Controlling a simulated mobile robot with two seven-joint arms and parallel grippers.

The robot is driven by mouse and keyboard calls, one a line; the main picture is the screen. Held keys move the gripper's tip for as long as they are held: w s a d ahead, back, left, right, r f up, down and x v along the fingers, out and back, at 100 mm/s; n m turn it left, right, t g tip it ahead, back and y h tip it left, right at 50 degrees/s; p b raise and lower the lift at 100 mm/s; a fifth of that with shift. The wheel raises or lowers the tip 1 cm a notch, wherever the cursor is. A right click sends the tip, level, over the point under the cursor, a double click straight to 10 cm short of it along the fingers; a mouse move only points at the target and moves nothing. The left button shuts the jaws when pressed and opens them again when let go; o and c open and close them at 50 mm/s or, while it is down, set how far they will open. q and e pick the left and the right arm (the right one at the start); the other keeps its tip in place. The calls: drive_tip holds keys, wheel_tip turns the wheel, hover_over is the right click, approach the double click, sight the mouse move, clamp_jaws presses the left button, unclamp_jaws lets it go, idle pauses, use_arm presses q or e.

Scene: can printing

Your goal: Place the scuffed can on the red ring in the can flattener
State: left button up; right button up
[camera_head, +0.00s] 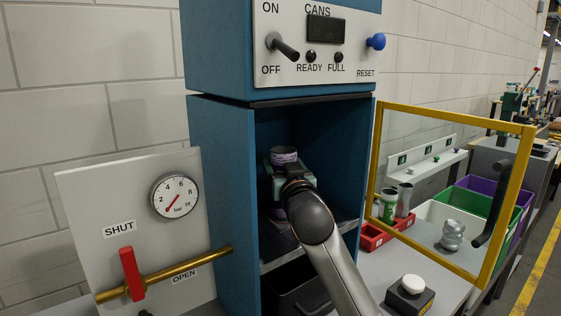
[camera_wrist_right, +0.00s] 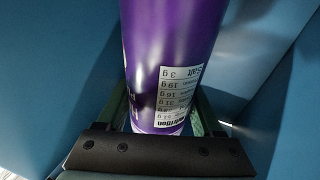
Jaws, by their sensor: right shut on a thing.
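My right gripper (camera_head: 287,172) reaches into the open blue can flattener (camera_head: 222,170) and is shut on a purple can (camera_head: 284,153). In the right wrist view the purple can (camera_wrist_right: 165,60) stands between the two green fingers, its white nutrition label upside down in the picture. Dark marks show on its left side; I cannot tell if they are scuffs. In the head view only the can's top shows clearly above the gripper; my arm hides much of the rest. The red ring is not visible, and whether the can touches a surface cannot be told. My left gripper is not in view.
The flattener's yellow-framed clear door (camera_head: 452,118) stands open to the right. A red valve lever (camera_head: 132,273) and a pressure gauge (camera_head: 174,196) are at the left. A black box with a white button (camera_head: 410,292) sits in front.

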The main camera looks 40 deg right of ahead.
drive_tip(key=shift+f, duration=0.1)
drive_tip(key=o, duration=1)
drive_tip(key=shift+f, duration=0.1)
drive_tip(key=shift+c, duration=0.2)
drive_tip(key=o, duration=0.5)
drive_tip(key=shift+c, duration=0.2)
